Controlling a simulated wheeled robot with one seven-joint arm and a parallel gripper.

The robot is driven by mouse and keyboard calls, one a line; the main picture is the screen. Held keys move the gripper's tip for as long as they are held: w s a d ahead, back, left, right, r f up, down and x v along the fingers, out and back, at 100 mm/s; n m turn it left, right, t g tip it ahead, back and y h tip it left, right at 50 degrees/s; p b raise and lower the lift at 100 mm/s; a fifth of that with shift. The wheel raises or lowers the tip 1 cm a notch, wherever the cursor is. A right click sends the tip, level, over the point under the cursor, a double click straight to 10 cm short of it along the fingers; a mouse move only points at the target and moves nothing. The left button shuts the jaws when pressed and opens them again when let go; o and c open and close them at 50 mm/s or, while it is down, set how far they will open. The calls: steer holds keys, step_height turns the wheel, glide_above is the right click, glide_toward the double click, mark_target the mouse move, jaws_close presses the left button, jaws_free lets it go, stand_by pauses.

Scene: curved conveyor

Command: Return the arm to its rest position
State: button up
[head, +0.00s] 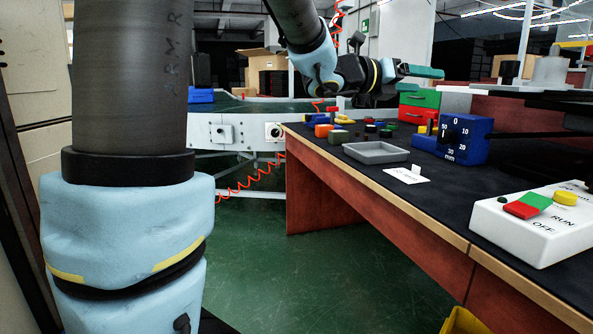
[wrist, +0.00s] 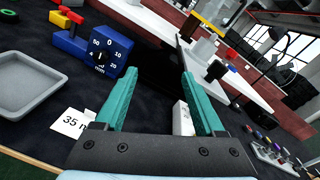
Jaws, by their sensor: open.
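My gripper (head: 418,72) is up in the air above the far part of the workbench in the head view, at the end of my light-blue arm. In the wrist view my gripper (wrist: 158,95) shows two teal fingers spread apart, with nothing held between them. The fingers point over the dark bench top. The gripper touches nothing that I can see.
The dark workbench (head: 440,195) holds a grey tray (head: 375,152), a blue dial gauge (head: 462,138), a white card (head: 405,175), a white button box (head: 535,222) and several small coloured parts. A conveyor (head: 235,130) stands behind. Green floor (head: 290,265) is clear.

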steer(key=w+a+f+n+t+y, duration=0.7)
steer(key=a+f+n, duration=0.4)
steer(key=a+n, duration=0.45)
steer(key=s+a+f+n+g+y, duration=0.2)
steer(key=a+f+n+g+y, duration=0.35)
steer(key=a+f+n, duration=0.75)
steer(key=s+a+f+n+g+y, duration=0.2)
steer(key=s+a+f+n+g, duration=0.15)
steer(key=s+n, duration=0.45)
steer(key=s+a+f+n+g+y, duration=0.25)
steer(key=s+f+n, duration=0.25)
steer(key=s+n, duration=0.25)
step_height(320, 180, up, 28)
steer(key=p, duration=2.8)
steer(key=shift+s+a+t+h, duration=0.3)
steer(key=shift+a+t, duration=0.05)
